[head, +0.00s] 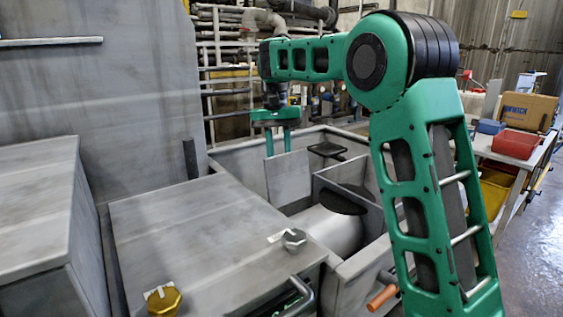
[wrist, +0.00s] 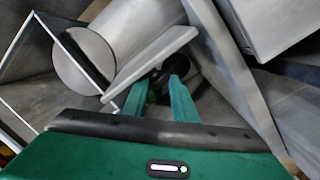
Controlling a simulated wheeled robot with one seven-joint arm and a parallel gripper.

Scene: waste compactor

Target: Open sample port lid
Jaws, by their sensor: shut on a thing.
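A thin grey plate, which I take to be the sample port lid (head: 288,178), stands nearly upright inside the open grey bin in the head view. My gripper (head: 279,152) points down at its top edge. In the wrist view the lid (wrist: 152,62) shows as a pale tilted panel right by my gripper (wrist: 158,82). My two green fingers are close around a small dark part by the lid, perhaps its handle. The fingertips and the exact grip are partly hidden.
A grey cylinder (head: 333,229) with a dark round opening and a black square plate (head: 326,149) are near the lid. Bin walls (head: 235,158) stand close around the fingers. A table with a red bin (head: 515,144) is right.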

